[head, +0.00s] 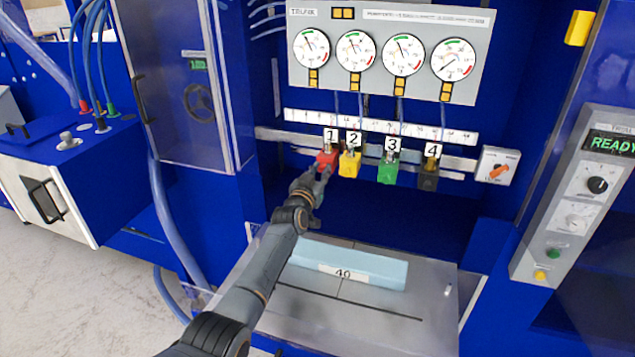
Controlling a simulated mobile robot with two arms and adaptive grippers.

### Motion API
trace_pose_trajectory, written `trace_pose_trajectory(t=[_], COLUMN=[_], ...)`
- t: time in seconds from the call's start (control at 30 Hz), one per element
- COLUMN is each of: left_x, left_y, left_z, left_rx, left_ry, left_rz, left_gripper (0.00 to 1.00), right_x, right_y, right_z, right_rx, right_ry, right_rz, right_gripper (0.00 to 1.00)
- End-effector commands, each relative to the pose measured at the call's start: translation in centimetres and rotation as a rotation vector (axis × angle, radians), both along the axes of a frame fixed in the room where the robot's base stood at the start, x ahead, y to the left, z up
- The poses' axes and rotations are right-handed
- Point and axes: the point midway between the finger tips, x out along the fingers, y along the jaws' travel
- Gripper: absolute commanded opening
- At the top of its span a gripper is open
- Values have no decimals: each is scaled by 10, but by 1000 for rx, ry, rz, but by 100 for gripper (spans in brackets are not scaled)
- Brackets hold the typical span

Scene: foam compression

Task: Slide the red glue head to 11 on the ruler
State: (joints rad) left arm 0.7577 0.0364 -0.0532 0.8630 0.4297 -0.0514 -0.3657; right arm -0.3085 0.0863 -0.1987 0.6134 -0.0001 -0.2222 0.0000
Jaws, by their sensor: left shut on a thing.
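The red glue head (327,157) hangs on the rail under the white ruler (305,117), below the label 1. It is the leftmost of the glue heads. My left gripper (322,172) reaches up from below and is shut on the red glue head, hiding its lower part. The ruler's numbers are too small to read. My right gripper is not in view.
The yellow (349,164), green (388,168) and black (428,175) glue heads hang to the right, the yellow one close beside the red. The rail (270,134) is bare to the left. A blue foam block (385,268) lies on the grey table (400,330) below.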

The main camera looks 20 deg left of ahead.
Motion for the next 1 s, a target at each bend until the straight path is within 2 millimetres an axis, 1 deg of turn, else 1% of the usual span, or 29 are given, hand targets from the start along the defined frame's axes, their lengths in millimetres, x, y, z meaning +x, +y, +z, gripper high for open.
trace_pose_trajectory(t=[0.1,0.27,0.3,0.37,0.4,0.6,0.7,0.77,0.87,1.0], left_x=[0,0,0,0,0,0,0,0,0,0], left_y=[1,1,1,1,1,1,1,0,-1,0], left_z=[1,1,1,1,1,1,3,7,21,49], left_rx=[1,0,0,0,0,0,0,-1,-3,-3], left_ry=[1,1,1,1,1,0,0,-2,-5,-5], left_rz=[1,1,1,1,1,1,1,0,0,0], left_gripper=[0,0,29,42,44,44,44,44,44,44], right_x=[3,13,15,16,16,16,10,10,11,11], right_y=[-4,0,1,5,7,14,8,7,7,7], right_z=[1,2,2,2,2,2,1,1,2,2], right_rx=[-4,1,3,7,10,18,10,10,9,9], right_ry=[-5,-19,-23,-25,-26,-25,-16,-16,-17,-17], right_rz=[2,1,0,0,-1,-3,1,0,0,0], right_gripper=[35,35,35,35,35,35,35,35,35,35])
